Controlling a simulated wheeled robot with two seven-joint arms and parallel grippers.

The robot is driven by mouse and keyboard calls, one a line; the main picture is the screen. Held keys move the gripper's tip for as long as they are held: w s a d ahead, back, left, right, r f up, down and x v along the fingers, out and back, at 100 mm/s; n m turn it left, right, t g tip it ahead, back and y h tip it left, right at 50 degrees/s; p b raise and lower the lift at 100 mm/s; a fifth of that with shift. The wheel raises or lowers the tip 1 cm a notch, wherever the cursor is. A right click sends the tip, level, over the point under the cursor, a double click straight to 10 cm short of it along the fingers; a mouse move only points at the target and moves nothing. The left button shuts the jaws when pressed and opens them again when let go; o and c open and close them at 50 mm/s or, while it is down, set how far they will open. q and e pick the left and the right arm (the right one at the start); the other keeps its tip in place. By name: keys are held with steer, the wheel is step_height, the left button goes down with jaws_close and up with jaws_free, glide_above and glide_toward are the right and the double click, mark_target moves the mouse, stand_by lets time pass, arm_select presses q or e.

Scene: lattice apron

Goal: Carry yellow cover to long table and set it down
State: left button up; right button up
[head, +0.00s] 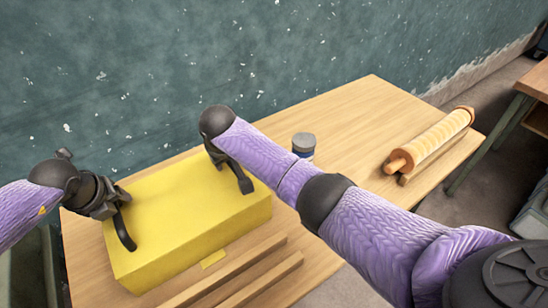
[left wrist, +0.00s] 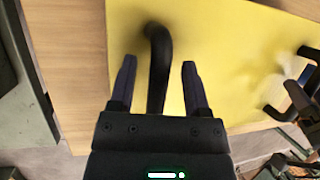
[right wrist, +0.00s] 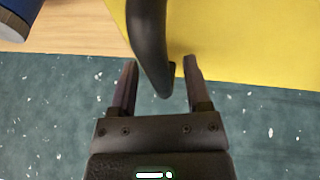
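The yellow cover (head: 190,215), a box shape with a black handle at each end, appears to rest on a long wooden table (head: 350,112). My left gripper (head: 117,203) is at the left handle (head: 124,234). In the left wrist view its fingers (left wrist: 158,65) stand apart on either side of that handle (left wrist: 158,75), with gaps visible. My right gripper (head: 225,155) is at the right handle (head: 243,180), partly hidden by its own arm. In the right wrist view its fingers (right wrist: 160,65) are apart with the handle (right wrist: 147,35) between them.
Two wooden strips (head: 250,275) lie along the front of the cover. A jar with a grey lid (head: 304,142) stands behind my right arm. A rolling pin (head: 432,140) lies on a stand at the table's right end.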

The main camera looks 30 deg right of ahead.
steer(key=shift+r, duration=0.15)
arm_select(q)
steer(key=v, duration=1.2)
arm_select(e)
steer(key=v, duration=1.1)
steer(key=shift+s+r, duration=0.2)
steer(key=shift+r, duration=0.05)
arm_select(q)
steer(key=shift+f, duration=0.1)
